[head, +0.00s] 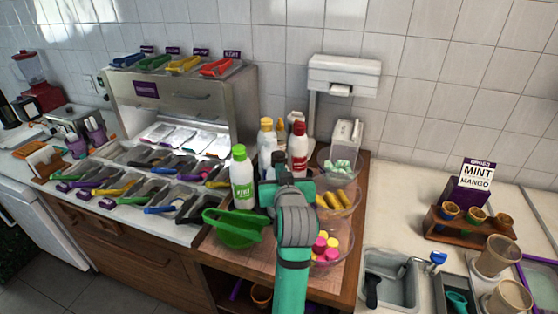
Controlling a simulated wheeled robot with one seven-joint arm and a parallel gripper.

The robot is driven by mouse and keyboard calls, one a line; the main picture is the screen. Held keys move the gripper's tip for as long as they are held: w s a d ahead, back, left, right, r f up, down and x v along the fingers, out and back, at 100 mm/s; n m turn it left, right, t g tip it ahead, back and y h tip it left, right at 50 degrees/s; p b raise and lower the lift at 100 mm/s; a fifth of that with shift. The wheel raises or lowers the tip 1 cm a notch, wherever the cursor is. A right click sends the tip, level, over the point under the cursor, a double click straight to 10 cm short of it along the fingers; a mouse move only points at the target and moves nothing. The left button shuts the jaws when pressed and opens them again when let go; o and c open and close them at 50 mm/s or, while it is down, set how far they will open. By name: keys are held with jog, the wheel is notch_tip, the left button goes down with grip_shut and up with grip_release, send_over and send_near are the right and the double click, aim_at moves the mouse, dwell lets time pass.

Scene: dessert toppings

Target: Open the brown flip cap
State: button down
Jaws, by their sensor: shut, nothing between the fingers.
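I cannot make out a brown flip cap in the head view. Several squeeze bottles stand close together on the wooden counter (346,245): a green-capped one (243,178) at the front left, a pale yellow-topped one (266,137) behind it, and a red-and-white one (299,150) at the right. A dark bottle shape (279,160) shows between them, just beyond my gripper, partly hidden. My gripper (284,181) is shut and empty in front of this group. My wrist covers the fingertips and the lower parts of the bottles behind, so contact cannot be told.
Clear tubs (345,200) of toppings stand close on the right. A steel topping station (180,115) is at the left. A sink (391,270) and a cup rack (470,225) are farther right.

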jog(key=shift+r, duration=1.4)
jog(key=shift+w, duration=0.1)
